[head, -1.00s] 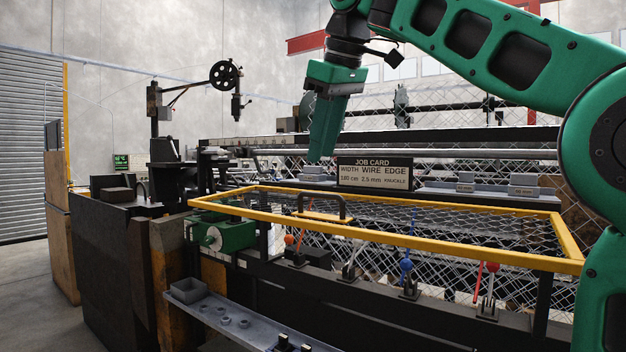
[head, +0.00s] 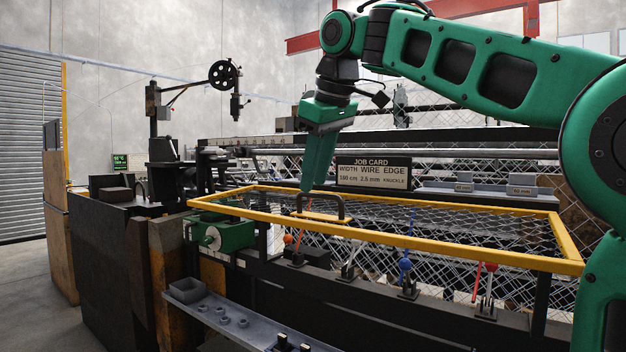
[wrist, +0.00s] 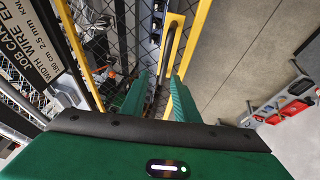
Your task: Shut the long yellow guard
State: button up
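The long yellow guard (head: 420,241) is a yellow frame with wire mesh, lying nearly flat in the head view above the machine's front levers. A black arched handle (head: 328,195) stands on a yellow plate near its left part. My gripper (head: 308,188) points down just above the handle's left end. In the wrist view the two green fingers (wrist: 158,80) are apart, with the handle (wrist: 166,52) showing beyond and between them. The guard's yellow bars (wrist: 195,42) run on either side. I see no contact with the handle.
A job card sign (head: 373,173) stands close behind the handle. Levers with red and blue knobs (head: 405,265) sit under the guard. A green motor-like unit (head: 222,234) is at its left end, and a grey shelf (head: 245,322) juts out in front. Open floor shows in the wrist view.

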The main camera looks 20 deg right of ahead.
jog(key=shift+w+f, duration=0.25)
dwell(0.3)
grip_shut()
dwell(1.2)
grip_release()
jog(key=shift+s+r, duration=0.15)
jog(key=shift+r, duration=0.05)
jog(key=v, duration=1)
jog(key=shift+r, duration=0.15)
dwell(0.4)
jog(key=shift+d, duration=0.1)
